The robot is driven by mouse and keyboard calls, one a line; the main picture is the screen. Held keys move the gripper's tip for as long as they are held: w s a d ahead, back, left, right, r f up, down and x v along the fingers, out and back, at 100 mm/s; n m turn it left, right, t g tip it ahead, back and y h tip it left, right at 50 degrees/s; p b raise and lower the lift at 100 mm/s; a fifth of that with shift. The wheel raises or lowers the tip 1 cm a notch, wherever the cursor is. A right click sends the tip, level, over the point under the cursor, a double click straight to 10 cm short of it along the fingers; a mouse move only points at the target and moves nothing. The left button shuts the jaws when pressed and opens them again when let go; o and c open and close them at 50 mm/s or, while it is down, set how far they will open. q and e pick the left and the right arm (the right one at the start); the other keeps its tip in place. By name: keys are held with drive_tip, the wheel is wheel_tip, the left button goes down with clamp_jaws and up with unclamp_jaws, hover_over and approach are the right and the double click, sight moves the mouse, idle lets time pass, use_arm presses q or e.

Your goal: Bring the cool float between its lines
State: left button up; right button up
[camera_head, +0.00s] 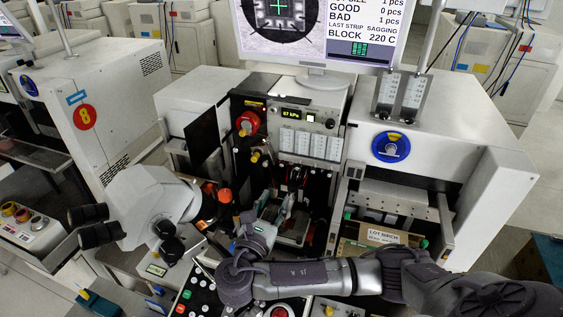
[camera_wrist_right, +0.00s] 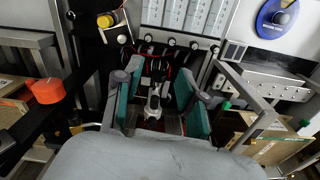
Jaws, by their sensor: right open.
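Two upright flowmeters, the left one (camera_head: 388,92) and the right one (camera_head: 414,95), stand side by side on the right machine housing in the head view. Their floats, lines and lettering are too small to read, so I cannot tell which is the cool one. My right gripper (camera_head: 268,213) is in front of the machine's central bay, below and left of the flowmeters. In the right wrist view its fingers (camera_wrist_right: 163,88) are spread with green inner pads and nothing held between them. The flowmeters are not visible in the wrist view. My left gripper is not in view.
A row of small knobs (camera_wrist_right: 170,41) lies below labelled plates ahead of the gripper. A pressure display (camera_head: 291,113) reads 57 kPa. A white microscope (camera_head: 148,205) stands at left, a monitor (camera_head: 312,80) above, and a box marked LOT BIRCH (camera_head: 380,237) at right.

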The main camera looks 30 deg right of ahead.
sight(297, 169)
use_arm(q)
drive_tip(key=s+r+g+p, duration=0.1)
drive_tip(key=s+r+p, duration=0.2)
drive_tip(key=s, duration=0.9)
use_arm(e)
drive_tip(key=d, duration=0.2)
drive_tip(key=w+d+r, duration=0.1)
drive_tip(key=d, duration=0.3)
drive_tip(key=shift+w+d+r, duration=0.15)
drive_tip(key=shift+w+r, duration=0.15)
drive_tip(key=shift+w, duration=0.05)
drive_tip(key=shift+w+d+f, duration=0.2)
drive_tip(key=shift+w+d, duration=0.45)
drive_tip(key=shift+w, duration=0.25)
drive_tip(key=p+x, duration=0.1)
drive_tip(key=x, duration=0.2)
drive_tip(key=shift+w+a+f, duration=0.1)
drive_tip(key=shift+w+f, duration=0.05)
drive_tip(key=shift+c, duration=0.7)
drive_tip(key=c, duration=0.5)
clamp_jaws()
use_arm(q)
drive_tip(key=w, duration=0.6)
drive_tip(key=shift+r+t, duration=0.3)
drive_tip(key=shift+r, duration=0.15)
use_arm(e)
drive_tip(key=shift+f+m, duration=0.1)
drive_tip(key=shift+m, duration=0.2)
